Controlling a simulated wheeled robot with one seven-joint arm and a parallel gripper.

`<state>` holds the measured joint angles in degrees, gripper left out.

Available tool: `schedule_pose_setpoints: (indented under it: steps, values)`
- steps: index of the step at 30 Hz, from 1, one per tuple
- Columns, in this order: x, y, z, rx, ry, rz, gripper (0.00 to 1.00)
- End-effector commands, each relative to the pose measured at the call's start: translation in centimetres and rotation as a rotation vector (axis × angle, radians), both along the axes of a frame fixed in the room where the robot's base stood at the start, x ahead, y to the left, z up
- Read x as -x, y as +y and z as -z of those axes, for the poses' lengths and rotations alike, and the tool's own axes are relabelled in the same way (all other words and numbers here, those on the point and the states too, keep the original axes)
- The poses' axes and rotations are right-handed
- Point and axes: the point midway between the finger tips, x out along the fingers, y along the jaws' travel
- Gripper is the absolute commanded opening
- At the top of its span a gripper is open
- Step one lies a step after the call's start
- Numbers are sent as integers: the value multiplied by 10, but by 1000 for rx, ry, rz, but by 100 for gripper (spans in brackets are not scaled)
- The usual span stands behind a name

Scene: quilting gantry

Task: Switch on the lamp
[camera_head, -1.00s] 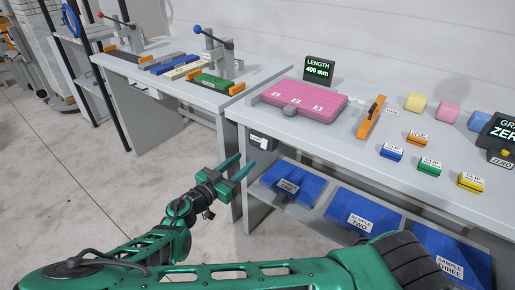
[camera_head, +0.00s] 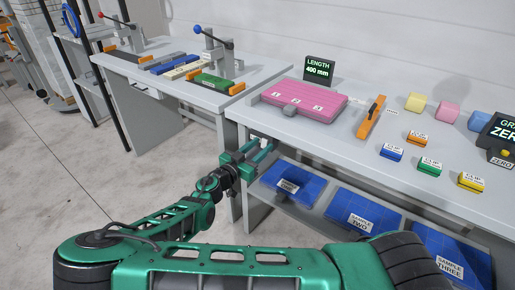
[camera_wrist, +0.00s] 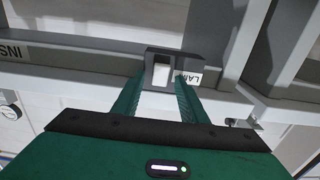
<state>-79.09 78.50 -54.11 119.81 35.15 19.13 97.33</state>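The lamp switch is a small dark box under the table's front edge. In the wrist view its white rocker (camera_wrist: 161,72) shows beside a partly hidden white label (camera_wrist: 188,77) reading "LAM". In the head view only a little of the switch box (camera_head: 258,139) shows behind my gripper (camera_head: 263,153). My green gripper is open, with nothing between its fingers (camera_wrist: 161,88) in the wrist view. The fingertips point at the switch box, one on each side of the rocker. I cannot tell whether they touch the box. No lamp is identifiable.
The table (camera_head: 330,135) holds a pink block (camera_head: 304,97), an orange tool (camera_head: 371,117) and several small clips. Blue sample packs (camera_head: 290,184) lie on the shelf below, right of my gripper. A second table (camera_head: 150,62) stands left.

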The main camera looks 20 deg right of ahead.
Motion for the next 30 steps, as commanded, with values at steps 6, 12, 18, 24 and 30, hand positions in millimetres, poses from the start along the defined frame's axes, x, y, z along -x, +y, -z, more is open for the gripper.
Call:
schedule_pose_setpoints:
  steps: [6, 12, 18, 24, 30]
  values:
    - [0, 0, 0, 0, 0, 0, 30]
    - [0, 0, 0, 0, 0, 0, 0]
    - [0, 0, 3, 39, -23, 0, 0]
    - [0, 0, 7, 153, -104, 0, 0]
    - [-1, 1, 11, 259, -184, -1, 0]
